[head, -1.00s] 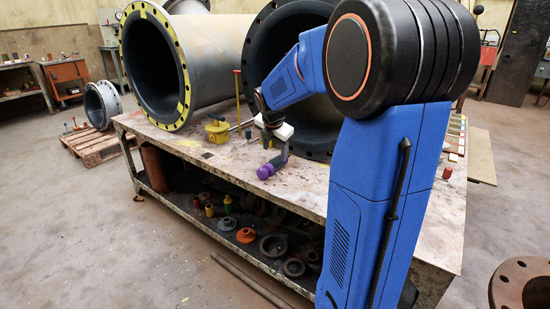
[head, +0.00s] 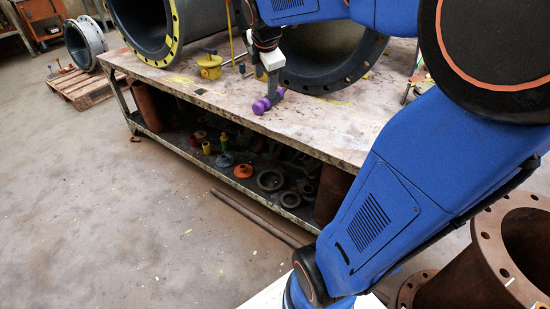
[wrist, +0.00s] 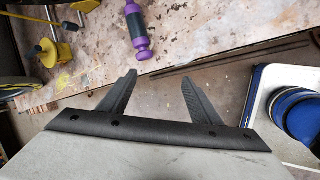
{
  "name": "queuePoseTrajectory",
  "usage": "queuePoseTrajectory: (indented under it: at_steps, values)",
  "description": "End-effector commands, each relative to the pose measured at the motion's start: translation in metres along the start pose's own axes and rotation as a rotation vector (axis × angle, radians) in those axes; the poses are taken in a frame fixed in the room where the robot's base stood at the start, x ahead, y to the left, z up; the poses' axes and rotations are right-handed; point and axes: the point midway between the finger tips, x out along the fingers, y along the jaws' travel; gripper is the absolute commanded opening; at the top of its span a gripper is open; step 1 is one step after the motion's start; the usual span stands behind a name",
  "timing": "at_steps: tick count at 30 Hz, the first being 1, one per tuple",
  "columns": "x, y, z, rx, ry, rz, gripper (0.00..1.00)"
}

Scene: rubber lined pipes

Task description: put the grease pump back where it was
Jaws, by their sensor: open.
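Two things could be the grease pump, and I cannot tell which one is. A yellow pot with a lever on top (head: 209,66) stands upright on the bench; its yellow parts show at upper left in the wrist view (wrist: 48,52). A purple cylinder with a narrower neck and knob (head: 266,103) lies near the bench's front edge. In the wrist view this purple thing (wrist: 136,25) is just beyond my fingertips. My gripper (wrist: 160,76) is open, with nothing between its fingers. In the head view my gripper (head: 272,84) is over the bench's front edge, right by the purple thing.
The bench (head: 330,128) carries large rubber-lined pipes (head: 172,25) behind the small things. Its lower shelf (head: 165,125) holds several fittings. A rusty flanged pipe (head: 483,262) stands at lower right. A pallet (head: 82,88) is at far left.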

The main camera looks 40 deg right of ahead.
Motion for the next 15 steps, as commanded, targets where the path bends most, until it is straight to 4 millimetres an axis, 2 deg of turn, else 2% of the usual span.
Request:
queuePoseTrajectory:
  at_steps: [1,6,15]
  values:
    - [-0.010,-0.018,-0.011,0.085,0.015,0.005,0.58]
    - [-0.032,-0.075,-0.040,0.411,0.063,-0.004,0.58]
    - [-0.052,-0.180,-0.082,0.979,0.141,-0.063,0.58]
